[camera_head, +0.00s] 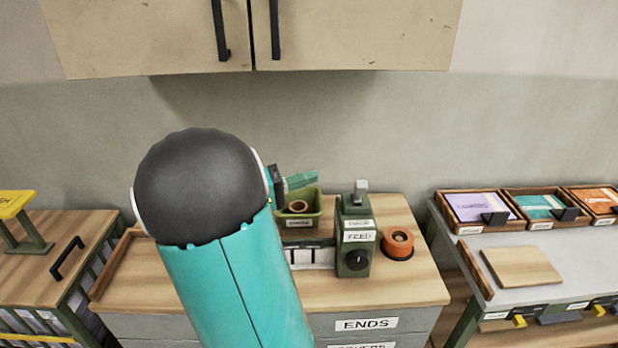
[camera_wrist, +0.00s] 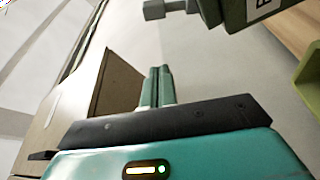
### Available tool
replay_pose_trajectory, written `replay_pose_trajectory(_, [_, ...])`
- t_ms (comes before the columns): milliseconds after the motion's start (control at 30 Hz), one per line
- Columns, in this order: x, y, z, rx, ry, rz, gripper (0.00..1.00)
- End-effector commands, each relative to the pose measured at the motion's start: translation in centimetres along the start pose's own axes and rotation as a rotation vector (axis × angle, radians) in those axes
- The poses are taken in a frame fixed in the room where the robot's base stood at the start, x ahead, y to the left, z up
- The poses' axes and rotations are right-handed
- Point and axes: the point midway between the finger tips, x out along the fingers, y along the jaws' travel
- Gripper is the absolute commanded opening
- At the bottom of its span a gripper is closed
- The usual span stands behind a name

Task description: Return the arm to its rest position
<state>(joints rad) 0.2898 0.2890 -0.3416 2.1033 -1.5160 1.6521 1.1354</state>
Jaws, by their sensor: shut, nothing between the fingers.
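My arm, teal with a black joint cap, rises across the middle of the head view and hides part of the counter. My gripper (camera_head: 301,181) shows just right of the black joint, pointing right, above the green bin (camera_head: 302,222) on the counter. In the wrist view my gripper's teal fingers (camera_wrist: 157,88) are together, with nothing between them. They appear clear of any surface.
A green feed machine (camera_head: 356,240) and an orange roll (camera_head: 398,243) stand on the wooden counter (camera_head: 400,289). Wall cabinets (camera_head: 350,35) hang above. Paper trays (camera_head: 481,209) sit on the right bench. A wooden cart (camera_head: 40,285) stands at left.

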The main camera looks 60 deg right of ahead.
Motion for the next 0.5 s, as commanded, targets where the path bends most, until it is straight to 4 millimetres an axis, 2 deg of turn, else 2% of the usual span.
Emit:
replay_pose_trajectory(367, [0.14,-0.01,-0.01,0.0,-0.001,-0.001,0.0])
replay_pose_trajectory(500, [-0.43,0.07,0.71,-0.016,-0.02,-0.062,0.0])
